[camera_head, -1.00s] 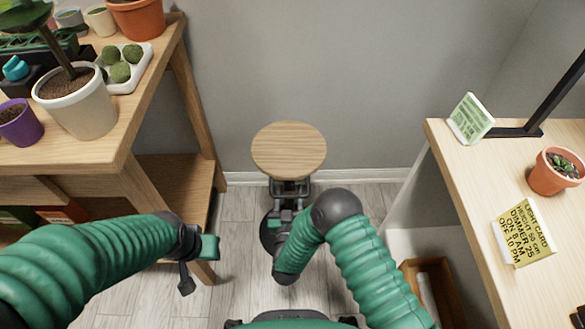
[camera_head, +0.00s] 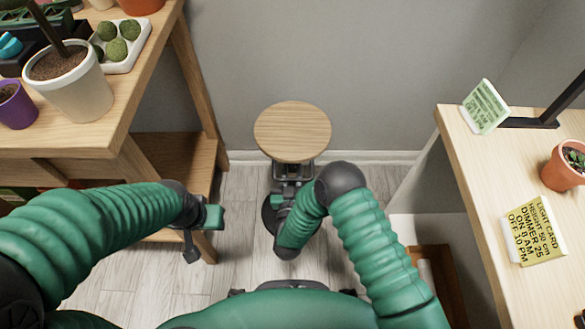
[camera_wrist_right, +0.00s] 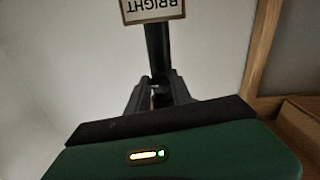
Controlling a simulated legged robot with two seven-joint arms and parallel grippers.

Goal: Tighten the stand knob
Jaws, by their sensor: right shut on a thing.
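The plant stand has a round wooden top (camera_head: 292,131) and a dark column and base, and stands on the floor near the back wall. My right gripper (camera_head: 281,200) is at the column, below the top, partly hidden by my forearm. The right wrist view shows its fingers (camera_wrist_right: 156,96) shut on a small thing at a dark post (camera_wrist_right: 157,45). I take this to be the stand knob; the fingers mostly hide it. A "BRIGHT" label (camera_wrist_right: 152,10) appears upside down above the post. My left gripper (camera_head: 190,246) hangs away from the stand; its jaw opening is unclear.
A wooden plant bench (camera_head: 118,120) with pots and a moss tray (camera_head: 127,62) is at left. At right, a wooden table (camera_head: 478,185) bears a yellow light card (camera_head: 534,231) and a potted succulent (camera_head: 566,166). A wooden box (camera_head: 440,275) sits below it.

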